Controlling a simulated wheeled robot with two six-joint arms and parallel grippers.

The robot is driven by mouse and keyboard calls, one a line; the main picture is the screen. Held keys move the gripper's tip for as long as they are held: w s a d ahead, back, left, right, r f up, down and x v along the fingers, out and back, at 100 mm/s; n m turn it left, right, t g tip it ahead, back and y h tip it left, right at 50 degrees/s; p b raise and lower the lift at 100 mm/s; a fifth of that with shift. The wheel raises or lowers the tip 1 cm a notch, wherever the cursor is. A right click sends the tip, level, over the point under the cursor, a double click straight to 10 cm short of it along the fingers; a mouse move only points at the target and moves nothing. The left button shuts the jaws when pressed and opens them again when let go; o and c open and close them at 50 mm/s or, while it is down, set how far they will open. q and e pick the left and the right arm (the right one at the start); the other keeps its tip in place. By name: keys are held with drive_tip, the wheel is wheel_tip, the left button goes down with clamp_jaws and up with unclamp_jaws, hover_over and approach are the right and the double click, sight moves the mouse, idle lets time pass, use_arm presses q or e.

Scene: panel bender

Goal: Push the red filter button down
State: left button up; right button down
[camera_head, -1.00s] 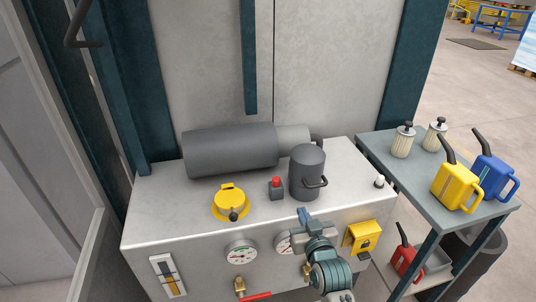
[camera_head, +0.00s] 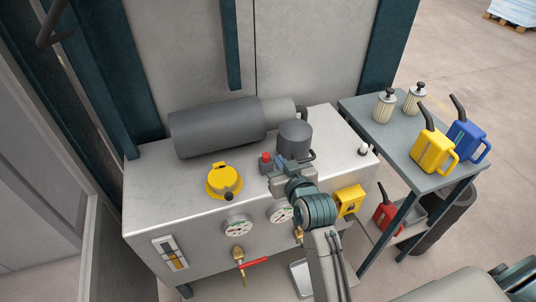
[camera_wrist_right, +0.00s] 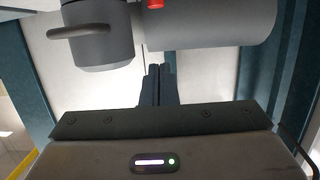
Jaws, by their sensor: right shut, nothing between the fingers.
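The red filter button (camera_head: 265,157) sits on a small dark block on top of the grey machine cabinet (camera_head: 160,205). Its red cap also shows at the top edge of the wrist view (camera_wrist_right: 155,4). My right gripper (camera_head: 279,163) is shut and empty. In the head view its fingertips are close beside the button on its right, partly covering the area in front of the dark canister. In the wrist view the shut fingers (camera_wrist_right: 157,82) point toward the canister and cylinder. I cannot tell whether they touch the button block. My left gripper is not in view.
The dark canister (camera_head: 294,136) stands right behind the gripper. A big grey cylinder (camera_head: 215,128) lies behind the button. A yellow cap (camera_head: 223,180) is to the left. Gauges (camera_head: 238,225) and a yellow box (camera_head: 349,201) are on the front. A cart (camera_head: 385,145) with cans stands right.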

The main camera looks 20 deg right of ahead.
drive_tip(key=p, duration=0.3)
hover_over(267, 158)
drive_tip(key=s, duration=0.2)
drive_tip(key=f, duration=0.3)
drive_tip(key=f+p, duration=0.2)
drive_tip(key=f, duration=0.1)
drive_tip(key=shift+w, duration=0.3)
drive_tip(key=shift+f, duration=0.2)
wheel_tip(267, 158, down, 2)
drive_tip(key=shift+f+b, duration=0.15)
drive_tip(key=shift+b, duration=0.45)
